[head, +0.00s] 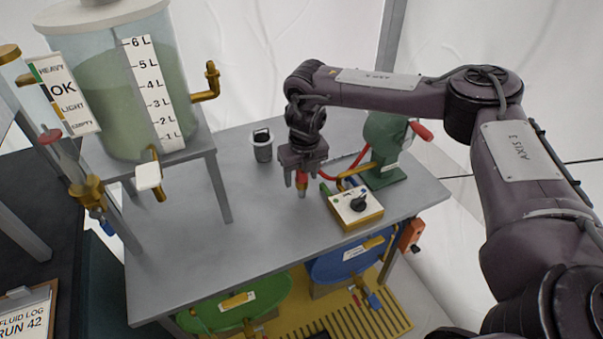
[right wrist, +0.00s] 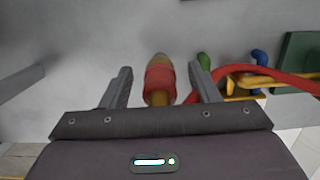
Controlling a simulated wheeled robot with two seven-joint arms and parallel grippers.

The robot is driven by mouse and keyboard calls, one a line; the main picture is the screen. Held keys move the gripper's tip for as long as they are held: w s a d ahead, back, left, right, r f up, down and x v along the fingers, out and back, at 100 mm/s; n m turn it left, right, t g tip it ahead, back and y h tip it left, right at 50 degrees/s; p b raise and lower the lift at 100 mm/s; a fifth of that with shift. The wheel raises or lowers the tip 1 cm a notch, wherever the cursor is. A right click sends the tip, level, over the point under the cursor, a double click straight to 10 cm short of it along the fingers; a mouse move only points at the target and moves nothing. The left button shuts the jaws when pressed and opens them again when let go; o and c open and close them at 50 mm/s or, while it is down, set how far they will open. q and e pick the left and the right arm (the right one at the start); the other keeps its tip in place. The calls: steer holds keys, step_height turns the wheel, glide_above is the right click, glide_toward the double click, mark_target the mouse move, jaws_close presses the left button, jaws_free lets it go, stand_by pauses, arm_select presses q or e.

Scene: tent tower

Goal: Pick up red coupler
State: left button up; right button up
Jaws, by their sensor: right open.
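The red coupler (head: 302,184) is a small red piece with a brass-coloured end, near the middle of the grey table in the head view. In the right wrist view the red coupler (right wrist: 160,80) shows between the two fingers, with clear gaps on both sides. My right gripper (head: 301,183) points down over the coupler, with its fingers apart on either side of it. The right gripper (right wrist: 162,88) is open and holds nothing. My left gripper is not in view.
A yellow box with a black knob (head: 357,206) stands close right of the gripper. A green pump (head: 386,150) and red hose (head: 352,163) are behind it. A dark cup (head: 262,146) stands behind left. A large tank (head: 115,95) is at the left. The table's front left is clear.

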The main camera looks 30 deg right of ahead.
steer(key=shift+f, duration=0.3)
steer(key=c, duration=1)
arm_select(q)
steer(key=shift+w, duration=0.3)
arm_select(e)
steer(key=shift+r, duration=0.1)
